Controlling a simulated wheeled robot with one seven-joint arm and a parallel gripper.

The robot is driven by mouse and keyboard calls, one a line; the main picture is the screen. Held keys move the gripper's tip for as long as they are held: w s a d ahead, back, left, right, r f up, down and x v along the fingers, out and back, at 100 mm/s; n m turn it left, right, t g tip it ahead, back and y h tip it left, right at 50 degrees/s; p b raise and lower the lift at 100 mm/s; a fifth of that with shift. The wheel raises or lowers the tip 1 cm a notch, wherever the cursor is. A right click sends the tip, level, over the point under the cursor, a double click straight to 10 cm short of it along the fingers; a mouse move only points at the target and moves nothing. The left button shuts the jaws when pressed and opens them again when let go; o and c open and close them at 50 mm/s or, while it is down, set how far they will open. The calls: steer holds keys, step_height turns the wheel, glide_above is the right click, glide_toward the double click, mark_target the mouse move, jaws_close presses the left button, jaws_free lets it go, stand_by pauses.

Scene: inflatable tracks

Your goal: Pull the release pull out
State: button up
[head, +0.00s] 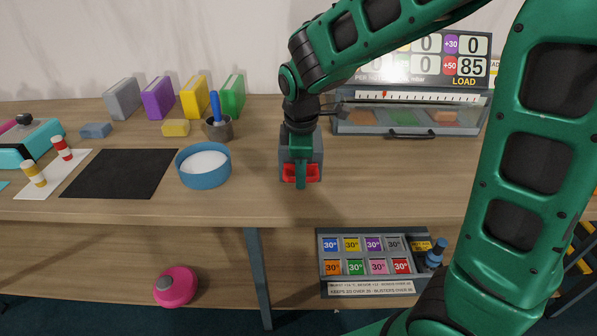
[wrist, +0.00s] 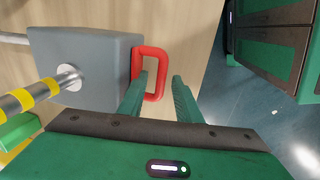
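The release pull is a red loop handle (wrist: 163,75) on the side of a grey box (wrist: 88,65). In the head view the red pull (head: 314,173) shows at the front of the grey box (head: 317,145), partly behind my gripper (head: 300,186). In the wrist view my gripper (wrist: 160,82) is open. Its two green fingers stand apart, with the outer bar of the red loop in the gap between them. The left finger overlaps the lower part of the loop; I cannot tell whether it touches.
A blue round dish (head: 204,178) and a black mat (head: 118,174) lie left of the box. A scoreboard (head: 425,60) and clear-lidded case (head: 405,120) stand behind right. A striped rod (wrist: 30,97) meets the box. Table right of the box is clear.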

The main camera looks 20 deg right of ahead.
steer(key=shift+f, duration=0.15)
steer(key=shift+c, duration=0.7)
jaws_close()
steer(key=shift+s+a, duration=0.25)
steer(key=shift+s, duration=0.45)
steer(key=shift+s+a, duration=0.25)
steer(key=shift+s, duration=0.5)
steer(key=shift+s+a, duration=0.25)
steer(key=shift+s, duration=0.45)
steer(key=shift+o, duration=0.7)
jaws_free()
